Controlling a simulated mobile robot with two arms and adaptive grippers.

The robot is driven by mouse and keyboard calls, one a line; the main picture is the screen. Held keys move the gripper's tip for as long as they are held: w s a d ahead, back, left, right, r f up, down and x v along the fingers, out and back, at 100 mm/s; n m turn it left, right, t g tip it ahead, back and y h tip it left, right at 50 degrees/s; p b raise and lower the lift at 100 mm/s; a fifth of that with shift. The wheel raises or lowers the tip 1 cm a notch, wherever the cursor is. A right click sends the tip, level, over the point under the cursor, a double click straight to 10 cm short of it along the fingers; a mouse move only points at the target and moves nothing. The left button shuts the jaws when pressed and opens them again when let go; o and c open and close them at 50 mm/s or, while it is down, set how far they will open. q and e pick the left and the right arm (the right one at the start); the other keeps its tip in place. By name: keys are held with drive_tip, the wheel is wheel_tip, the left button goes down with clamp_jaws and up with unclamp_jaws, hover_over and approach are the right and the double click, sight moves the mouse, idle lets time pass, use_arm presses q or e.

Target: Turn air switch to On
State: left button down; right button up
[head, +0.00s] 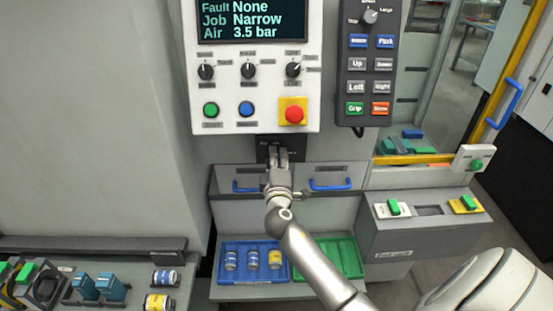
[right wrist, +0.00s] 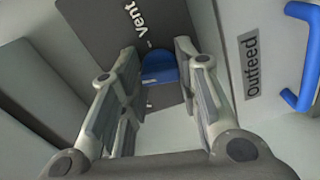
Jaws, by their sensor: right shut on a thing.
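The air switch is a blue handle (right wrist: 160,66) on a dark plate (right wrist: 105,35) in the right wrist view. The plate carries the word "Vent" beside the handle; no "On" label is readable. In the head view the dark plate (head: 268,141) sits under the control panel, and my gripper covers the handle. My right gripper (head: 279,158) is at the plate, shut on the blue handle, with one finger on each side of it in the right wrist view (right wrist: 158,68). The panel screen (head: 250,20) reads Fault None, Job Narrow, Air 3.5 bar. My left gripper is not in view.
The red emergency button (head: 293,114) and several knobs are above my right gripper. Two drawers with blue handles (head: 331,185) flank it. Below are a blue tray (head: 253,279) with several cans and a green tray (head: 345,258). A pendant (head: 366,60) hangs right.

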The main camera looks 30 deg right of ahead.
drive_tip(key=shift+n, duration=1.2)
drive_tip(key=shift+f, duration=0.1)
drive_tip(key=o, duration=1)
drive_tip(key=shift+s, duration=0.1)
drive_tip(key=v, duration=1.2)
